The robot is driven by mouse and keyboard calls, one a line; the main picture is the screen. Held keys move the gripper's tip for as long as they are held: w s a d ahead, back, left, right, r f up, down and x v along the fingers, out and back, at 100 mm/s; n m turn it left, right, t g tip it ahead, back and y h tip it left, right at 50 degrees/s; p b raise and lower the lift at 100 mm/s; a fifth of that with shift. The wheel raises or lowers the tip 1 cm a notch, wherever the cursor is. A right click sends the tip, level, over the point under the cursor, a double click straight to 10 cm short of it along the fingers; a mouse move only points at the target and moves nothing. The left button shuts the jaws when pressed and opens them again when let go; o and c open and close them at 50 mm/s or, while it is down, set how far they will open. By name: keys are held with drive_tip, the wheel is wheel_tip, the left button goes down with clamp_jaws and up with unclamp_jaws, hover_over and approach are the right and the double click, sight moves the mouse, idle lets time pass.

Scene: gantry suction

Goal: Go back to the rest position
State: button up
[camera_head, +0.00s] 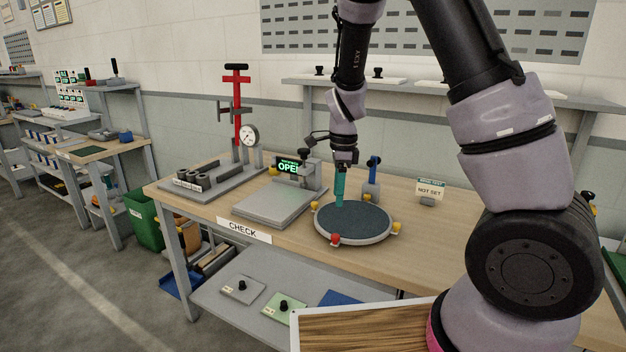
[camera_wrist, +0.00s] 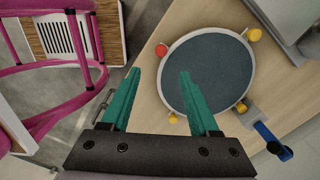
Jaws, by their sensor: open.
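My gripper (camera_head: 340,186) has teal fingers and hangs from my arm over the wooden bench, at the round dark pad. In the wrist view my gripper (camera_wrist: 158,80) has its two teal fingers spread well apart, with nothing between them. The round dark pad (camera_head: 358,226) has a light rim with red and yellow knobs around it. It also shows in the wrist view (camera_wrist: 212,72), partly behind the right finger. The head view does not clearly show how high the fingertips are above the pad.
A grey plate fixture (camera_head: 268,208) with a green "OPEN" display (camera_head: 287,166) stands left of the pad. A blue-handled lever (camera_head: 373,172) is just behind it. A "NOT SET" sign (camera_head: 430,190) stands to the right. A red stand with a dial gauge (camera_head: 249,136) is at the back left.

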drive_tip(key=s+d+r+n+t+y, duration=0.1)
drive_tip(key=s+d+r+n, duration=0.25)
drive_tip(key=r, duration=0.55)
drive_tip(key=s+d+r+n+t+y, duration=0.2)
drive_tip(key=s+d+r+n, duration=0.15)
drive_tip(key=r, duration=0.65)
drive_tip(key=s+d+r+n+t+h, duration=0.1)
drive_tip(key=s+d+r+n+t, duration=0.3)
drive_tip(key=s+r+n, duration=0.3)
drive_tip(key=shift+s+r+n+h, duration=0.3)
drive_tip(key=shift+s+r, duration=0.6)
drive_tip(key=shift+s, duration=1.4)
